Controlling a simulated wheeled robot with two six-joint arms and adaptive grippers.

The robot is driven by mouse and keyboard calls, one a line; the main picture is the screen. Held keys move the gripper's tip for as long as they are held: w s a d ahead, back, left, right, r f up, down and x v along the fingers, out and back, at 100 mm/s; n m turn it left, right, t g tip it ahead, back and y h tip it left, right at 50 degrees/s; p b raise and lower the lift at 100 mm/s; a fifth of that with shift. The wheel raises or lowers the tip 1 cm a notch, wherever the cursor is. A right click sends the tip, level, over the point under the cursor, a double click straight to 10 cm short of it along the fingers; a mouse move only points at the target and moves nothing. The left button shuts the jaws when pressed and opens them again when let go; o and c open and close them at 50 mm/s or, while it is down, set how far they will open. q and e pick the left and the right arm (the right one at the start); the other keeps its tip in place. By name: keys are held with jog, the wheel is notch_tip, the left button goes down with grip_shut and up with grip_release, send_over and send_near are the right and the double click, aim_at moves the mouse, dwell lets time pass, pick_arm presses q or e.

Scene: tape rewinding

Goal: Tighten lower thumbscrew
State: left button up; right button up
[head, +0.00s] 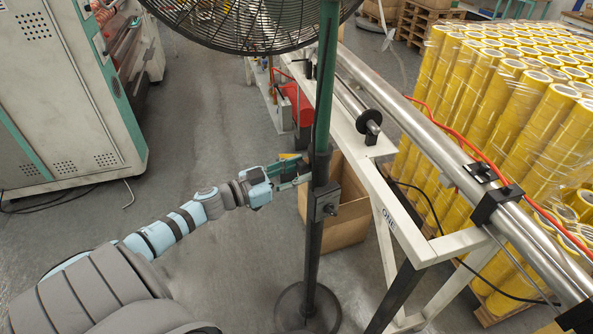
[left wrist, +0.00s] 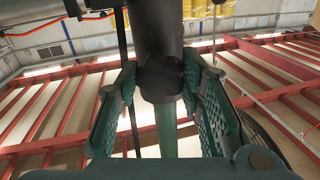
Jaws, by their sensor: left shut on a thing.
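A pedestal fan's green pole (head: 325,80) runs down into a dark lower tube (head: 313,245). A dark block with a round knob (head: 329,208), seemingly a thumbscrew clamp, sits on the tube below the joint. My left gripper (head: 304,172) reaches in from the left to the stand, just above that block. In the left wrist view its green fingers (left wrist: 160,85) stand on both sides of the dark collar (left wrist: 158,50) where it meets the green pole. The gripper is shut on this part. The exact contact is partly hidden, and I cannot tell whether a thumbscrew is inside the grip. My right gripper is out of view.
The fan cage (head: 245,20) is overhead and the round base (head: 307,306) stands on the floor. A cardboard box (head: 345,215) is behind the pole. A white frame with steel rails (head: 440,150) and yellow rolls (head: 510,110) are at right. A machine cabinet (head: 60,90) is at left.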

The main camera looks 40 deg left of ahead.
pick_arm(q)
jog(key=m, duration=0.3)
jog(key=shift+m, duration=0.4)
jog(key=m, duration=0.4)
jog(key=shift+m, duration=0.3)
jog(key=m, duration=0.3)
jog(key=shift+a+m, duration=0.1)
jog(key=shift+m, duration=2.1)
jog(key=o, duration=1.2)
jog(key=shift+c, duration=0.2)
